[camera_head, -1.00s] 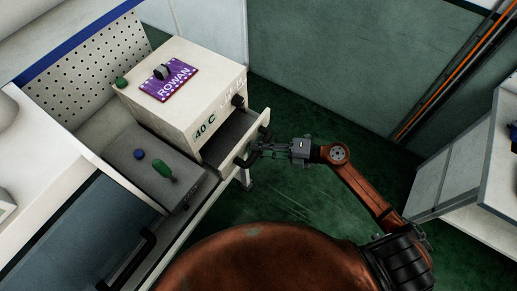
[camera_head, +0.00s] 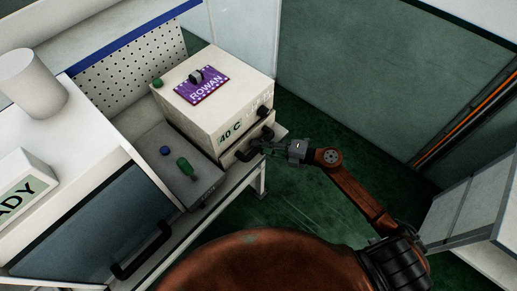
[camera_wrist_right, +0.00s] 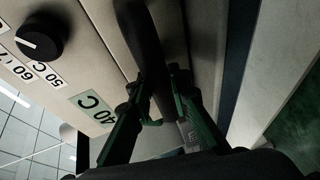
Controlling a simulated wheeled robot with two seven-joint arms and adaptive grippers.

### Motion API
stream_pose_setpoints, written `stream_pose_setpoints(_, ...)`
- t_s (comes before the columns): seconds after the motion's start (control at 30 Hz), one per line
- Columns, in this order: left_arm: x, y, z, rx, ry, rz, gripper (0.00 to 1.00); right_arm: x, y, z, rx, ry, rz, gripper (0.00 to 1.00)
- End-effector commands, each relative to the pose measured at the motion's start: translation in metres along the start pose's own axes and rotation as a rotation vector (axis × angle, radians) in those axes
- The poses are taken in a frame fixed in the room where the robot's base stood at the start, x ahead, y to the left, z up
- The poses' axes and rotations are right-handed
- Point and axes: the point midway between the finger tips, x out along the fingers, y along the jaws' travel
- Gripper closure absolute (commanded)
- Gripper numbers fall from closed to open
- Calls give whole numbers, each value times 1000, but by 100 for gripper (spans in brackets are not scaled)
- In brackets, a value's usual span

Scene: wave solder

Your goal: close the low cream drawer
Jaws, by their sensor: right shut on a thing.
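The low cream drawer (camera_head: 229,160) is at the bottom of the cream box (camera_head: 205,115) marked 40 C, and its front is close against the box. Its dark inside does not show, and I cannot tell whether a slight gap is left. My right gripper (camera_head: 261,147) is at the drawer's black bar handle (camera_head: 268,133). In the right wrist view the handle (camera_wrist_right: 150,50) runs between the green fingers of the gripper (camera_wrist_right: 150,120), which is shut on it. My left gripper is not in view.
A grey panel with a green knob (camera_head: 185,166) and a blue knob (camera_head: 164,150) lies left of the box. A dark glass cover with a black handle (camera_head: 141,251) is nearer. A black dial (camera_wrist_right: 40,36) sits on the box front. Green floor is free at right.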

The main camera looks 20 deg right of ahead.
Motion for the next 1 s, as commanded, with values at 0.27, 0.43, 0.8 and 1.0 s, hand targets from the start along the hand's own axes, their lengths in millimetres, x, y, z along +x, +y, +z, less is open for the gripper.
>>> stream_pose_setpoints(0.27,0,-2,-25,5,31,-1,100,2,1,0,-1,-1,1,71)
stream_pose_setpoints(0.43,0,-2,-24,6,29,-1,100,1,1,1,-1,-2,1,64)
stream_pose_setpoints(0.8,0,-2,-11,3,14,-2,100,-15,-1,1,0,-3,-1,64)
stream_pose_setpoints(1.0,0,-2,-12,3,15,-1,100,-55,-1,0,0,-3,-3,64)
